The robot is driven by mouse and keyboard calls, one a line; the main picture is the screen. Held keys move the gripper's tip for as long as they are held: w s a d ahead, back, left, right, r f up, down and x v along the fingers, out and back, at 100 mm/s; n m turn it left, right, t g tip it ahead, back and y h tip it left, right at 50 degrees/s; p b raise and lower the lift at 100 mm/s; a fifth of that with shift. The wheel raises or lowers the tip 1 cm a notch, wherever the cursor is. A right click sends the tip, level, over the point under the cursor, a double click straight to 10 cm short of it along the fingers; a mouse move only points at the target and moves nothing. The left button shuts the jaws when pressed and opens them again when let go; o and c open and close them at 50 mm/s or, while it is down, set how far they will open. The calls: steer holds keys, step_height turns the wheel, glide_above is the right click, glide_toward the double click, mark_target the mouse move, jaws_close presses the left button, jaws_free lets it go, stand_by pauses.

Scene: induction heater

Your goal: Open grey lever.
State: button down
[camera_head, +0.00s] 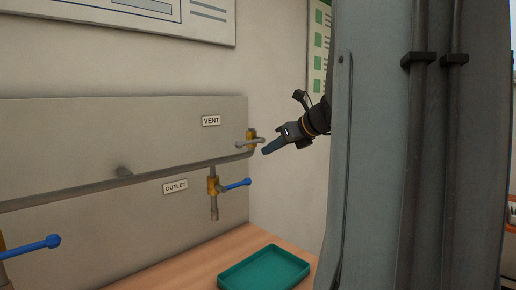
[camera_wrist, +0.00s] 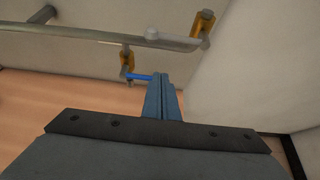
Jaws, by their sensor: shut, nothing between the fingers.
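The grey lever (camera_head: 243,142) sits on a brass valve (camera_head: 251,134) beside the VENT label, at the right end of the grey panel. In the wrist view the lever's rounded end (camera_wrist: 154,33) shows just above the pipe, with its brass valve (camera_wrist: 205,20) to the right. My gripper (camera_head: 265,151) is shut and empty, just right of and slightly below the lever in the head view, and appears apart from it. In the wrist view my closed fingers (camera_wrist: 161,80) point up the picture, below the lever. The exact depth gap is unclear.
Below is the OUTLET valve (camera_head: 212,185) with a blue lever (camera_head: 236,184), which shows close to my fingers in the wrist view (camera_wrist: 138,77). Another blue lever (camera_head: 38,245) is at far left. A green tray (camera_head: 264,276) lies on the wooden table (camera_head: 205,265).

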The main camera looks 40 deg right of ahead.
mark_target(248, 142)
steer(key=w+a+f+p, duration=0.1)
steer(key=w+p, duration=0.2)
steer(key=w, duration=0.6)
steer(key=shift+p, duration=0.4)
